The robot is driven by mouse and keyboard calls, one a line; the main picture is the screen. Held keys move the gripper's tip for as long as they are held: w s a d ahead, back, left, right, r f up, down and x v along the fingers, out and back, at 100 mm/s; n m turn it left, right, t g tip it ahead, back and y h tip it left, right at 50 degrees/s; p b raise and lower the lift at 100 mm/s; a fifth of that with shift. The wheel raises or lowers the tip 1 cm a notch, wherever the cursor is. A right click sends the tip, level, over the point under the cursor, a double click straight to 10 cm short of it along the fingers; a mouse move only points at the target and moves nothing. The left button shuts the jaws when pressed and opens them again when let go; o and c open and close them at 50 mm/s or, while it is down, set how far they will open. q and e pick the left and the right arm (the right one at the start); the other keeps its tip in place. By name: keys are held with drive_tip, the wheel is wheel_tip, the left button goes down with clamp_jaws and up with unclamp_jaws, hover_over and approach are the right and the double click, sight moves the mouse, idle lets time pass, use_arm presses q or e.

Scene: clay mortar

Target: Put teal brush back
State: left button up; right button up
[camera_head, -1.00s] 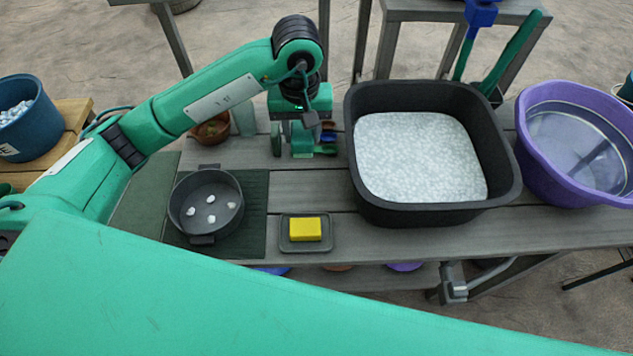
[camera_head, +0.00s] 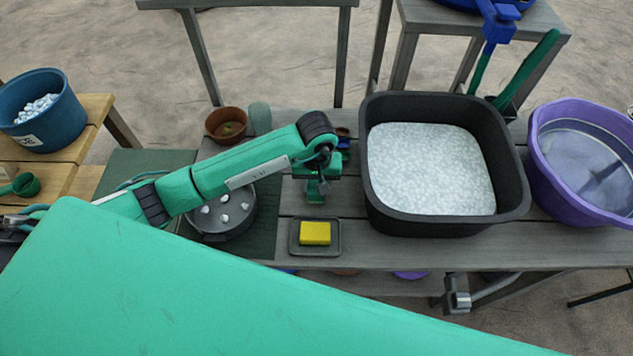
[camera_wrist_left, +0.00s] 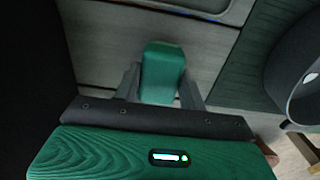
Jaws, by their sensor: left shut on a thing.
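The teal brush (camera_wrist_left: 162,72) shows as a rounded green block between the two grey fingers in the left wrist view. My left gripper (camera_wrist_left: 162,90) is shut on it. In the head view my left gripper (camera_head: 317,190) hangs low over the grey table, between the round dark pan and the black tub. The brush is small there and hard to tell from the green wrist. The lower end of the brush is hidden, so I cannot tell whether it touches the table. My right gripper is not in view.
The black tub (camera_head: 376,205) of white pellets stands right of the gripper. The yellow sponge (camera_head: 315,233) lies in a small tray (camera_head: 296,250) in front. The dark pan (camera_head: 230,228) with white pebbles is left. A brown bowl (camera_head: 226,124) and grey-green cup (camera_head: 260,118) stand behind.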

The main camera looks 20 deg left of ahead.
use_arm(q)
drive_tip(key=shift+f, duration=0.4)
drive_tip(key=o, duration=0.9)
drive_tip(key=shift+o, duration=0.2)
drive_tip(key=shift+r, duration=0.25)
wheel_tip(320, 180, up, 4)
drive_tip(key=shift+w+f+b, duration=0.1)
drive_tip(key=shift+w+b, duration=0.05)
drive_tip(key=shift+b, duration=0.3)
wheel_tip(320, 180, up, 8)
drive_tip(key=b, duration=0.1)
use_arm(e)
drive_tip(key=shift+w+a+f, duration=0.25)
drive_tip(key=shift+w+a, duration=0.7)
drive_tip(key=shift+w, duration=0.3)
